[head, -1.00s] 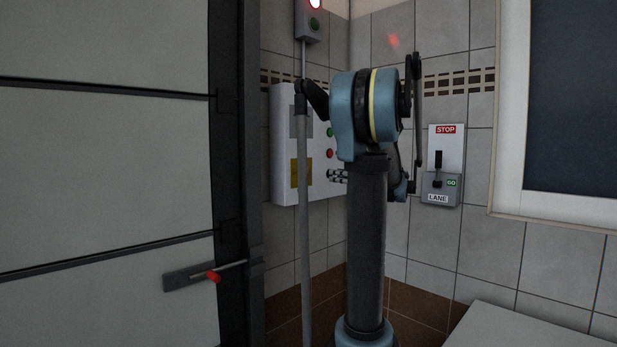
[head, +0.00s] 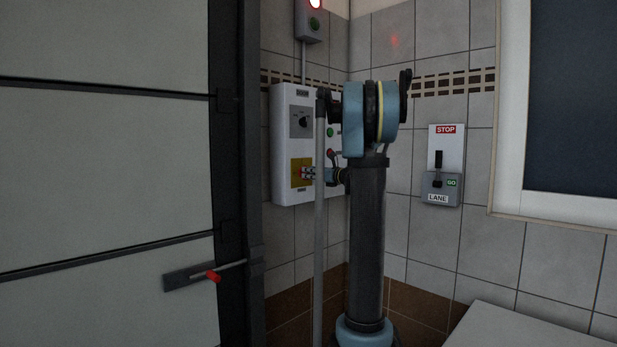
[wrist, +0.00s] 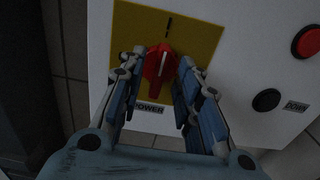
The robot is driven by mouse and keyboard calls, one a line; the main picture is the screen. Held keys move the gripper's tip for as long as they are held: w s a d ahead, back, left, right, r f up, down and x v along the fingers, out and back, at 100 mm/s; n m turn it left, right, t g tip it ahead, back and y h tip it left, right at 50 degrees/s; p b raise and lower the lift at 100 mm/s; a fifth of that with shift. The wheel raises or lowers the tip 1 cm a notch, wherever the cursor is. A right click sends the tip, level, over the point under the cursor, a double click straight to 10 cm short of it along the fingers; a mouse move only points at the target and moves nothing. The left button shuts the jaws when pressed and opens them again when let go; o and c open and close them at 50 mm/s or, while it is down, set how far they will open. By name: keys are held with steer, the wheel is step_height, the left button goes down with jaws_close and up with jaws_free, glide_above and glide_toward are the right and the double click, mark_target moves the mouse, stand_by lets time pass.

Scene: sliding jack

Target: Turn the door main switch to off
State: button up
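The door main switch is a red rotary knob (wrist: 157,63) on a yellow plate (wrist: 203,35), with a POWER label below it in the wrist view. Its handle lines up roughly with a black mark above it. The yellow plate also shows in the head view (head: 295,168), low on the white DOOR box (head: 281,140). My gripper (wrist: 161,62) is open, one finger on each side of the red knob. I cannot tell whether either finger touches it. In the head view my gripper (head: 309,173) is at the plate and hides the knob.
A black selector (head: 304,122) sits above the yellow plate. A red button (wrist: 306,41) and a black button (wrist: 266,100) lie to the right. The shutter door (head: 110,170) with a red-handled bolt (head: 213,276) is at left. A STOP/GO lane lever (head: 438,162) is at right.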

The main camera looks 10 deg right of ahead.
steer(key=shift+w+a, duration=0.35)
steer(key=shift+w, duration=0.1)
